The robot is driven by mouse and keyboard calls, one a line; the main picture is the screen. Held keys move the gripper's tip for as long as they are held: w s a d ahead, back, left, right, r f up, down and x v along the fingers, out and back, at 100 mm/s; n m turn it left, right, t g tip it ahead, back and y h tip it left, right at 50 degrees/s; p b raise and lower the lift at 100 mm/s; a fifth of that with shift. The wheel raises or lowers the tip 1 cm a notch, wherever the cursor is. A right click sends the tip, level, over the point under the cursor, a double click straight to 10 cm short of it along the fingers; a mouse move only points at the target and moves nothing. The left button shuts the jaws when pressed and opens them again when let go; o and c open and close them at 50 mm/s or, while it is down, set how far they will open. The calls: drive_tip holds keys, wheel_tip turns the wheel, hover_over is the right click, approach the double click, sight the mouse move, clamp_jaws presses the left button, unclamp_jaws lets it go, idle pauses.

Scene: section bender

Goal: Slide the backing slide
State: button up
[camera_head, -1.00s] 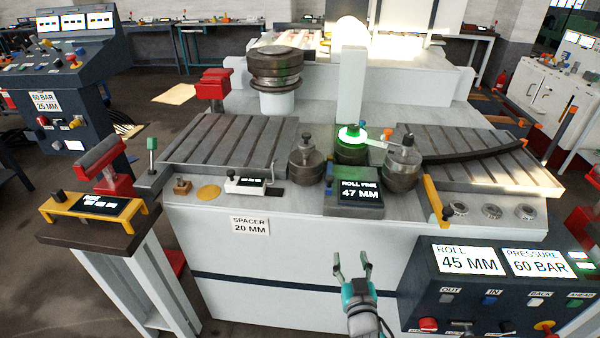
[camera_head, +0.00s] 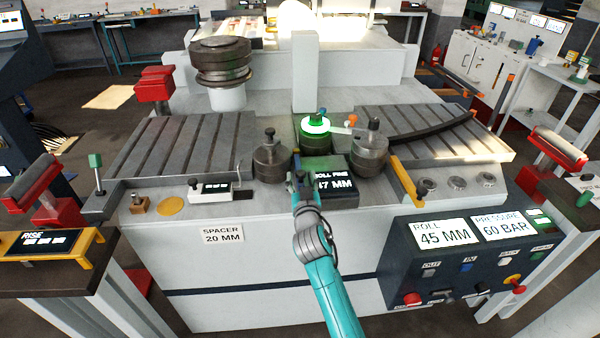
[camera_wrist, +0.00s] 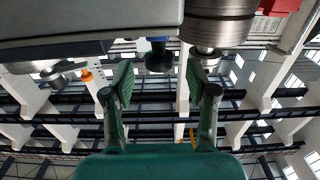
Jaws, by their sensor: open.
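The section bender (camera_head: 270,255) fills the middle of the head view. I cannot tell for sure which of its parts is the backing slide. A small dark block with a "47 MM" display (camera_head: 333,184) sits at the front of the bed, below a roll with a green lit ring (camera_head: 316,125). My gripper (camera_head: 297,178) is raised at the left edge of this block, partly covering its display. In the wrist view my gripper (camera_wrist: 159,84) is open and empty. A dark knob (camera_wrist: 158,58) shows between the fingers and beyond them; contact is not visible.
Two more rolls flank the block, the left roll (camera_head: 272,160) and the right roll (camera_head: 369,150). An orange bar (camera_head: 405,180) lies on the right. The control panel (camera_head: 470,260) reads 45 MM and 60 BAR. A side stand (camera_head: 40,245) is at left.

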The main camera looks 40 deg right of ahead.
drive_tip(key=shift+x, duration=1.6)
drive_tip(key=shift+s, duration=0.1)
clamp_jaws()
